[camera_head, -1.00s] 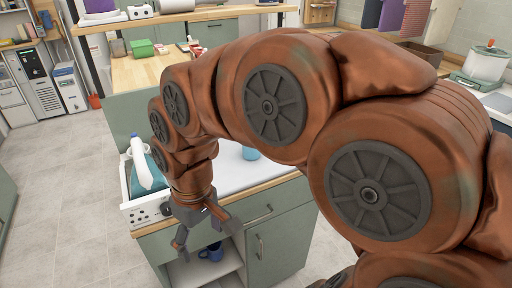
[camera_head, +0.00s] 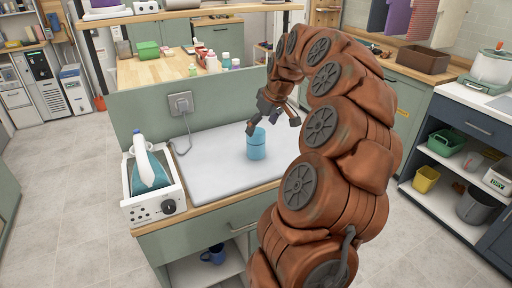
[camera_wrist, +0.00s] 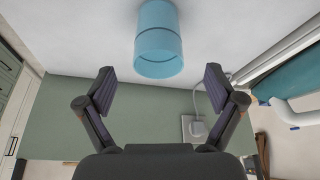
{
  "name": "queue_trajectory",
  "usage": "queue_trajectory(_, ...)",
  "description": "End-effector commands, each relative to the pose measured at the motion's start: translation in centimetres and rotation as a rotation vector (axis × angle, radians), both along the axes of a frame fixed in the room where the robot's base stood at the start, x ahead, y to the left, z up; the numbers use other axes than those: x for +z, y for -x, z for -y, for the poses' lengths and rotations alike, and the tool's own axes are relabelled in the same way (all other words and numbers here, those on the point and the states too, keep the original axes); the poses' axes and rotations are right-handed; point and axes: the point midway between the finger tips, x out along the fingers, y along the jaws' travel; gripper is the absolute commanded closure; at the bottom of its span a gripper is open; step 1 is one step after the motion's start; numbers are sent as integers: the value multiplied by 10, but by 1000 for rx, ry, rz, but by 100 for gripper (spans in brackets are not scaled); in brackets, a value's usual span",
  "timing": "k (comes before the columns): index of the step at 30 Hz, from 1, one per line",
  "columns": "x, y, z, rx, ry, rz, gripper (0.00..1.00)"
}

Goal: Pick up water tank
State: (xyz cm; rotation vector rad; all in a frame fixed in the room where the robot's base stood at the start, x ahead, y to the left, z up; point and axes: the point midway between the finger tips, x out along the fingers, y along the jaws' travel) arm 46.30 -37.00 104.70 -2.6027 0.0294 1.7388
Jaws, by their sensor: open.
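A light-blue cylinder (camera_head: 256,146), which looks like the water tank, stands upright on the white counter top (camera_head: 212,178). In the wrist view the cylinder (camera_wrist: 158,38) is at the top middle, its rim towards the picture's bottom. My gripper (camera_head: 272,120) is open and empty, just above and behind the cylinder in the head view. In the wrist view its fingers (camera_wrist: 159,72) are spread wide, with the cylinder centred beyond them and not touching either.
A white appliance (camera_head: 154,197) with a teal and white iron (camera_head: 148,168) stands at the counter's left end. A socket (camera_head: 181,104) with a plugged-in cord is on the green back panel. A blue mug (camera_head: 213,254) is on the shelf below. The counter around the cylinder is clear.

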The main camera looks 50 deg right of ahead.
Motion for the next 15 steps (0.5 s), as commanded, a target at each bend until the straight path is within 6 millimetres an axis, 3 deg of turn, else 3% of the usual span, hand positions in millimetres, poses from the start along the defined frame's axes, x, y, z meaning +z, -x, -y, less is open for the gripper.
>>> queue_trajectory(15, -40, -17, 3, 1, -4, -3, 7)
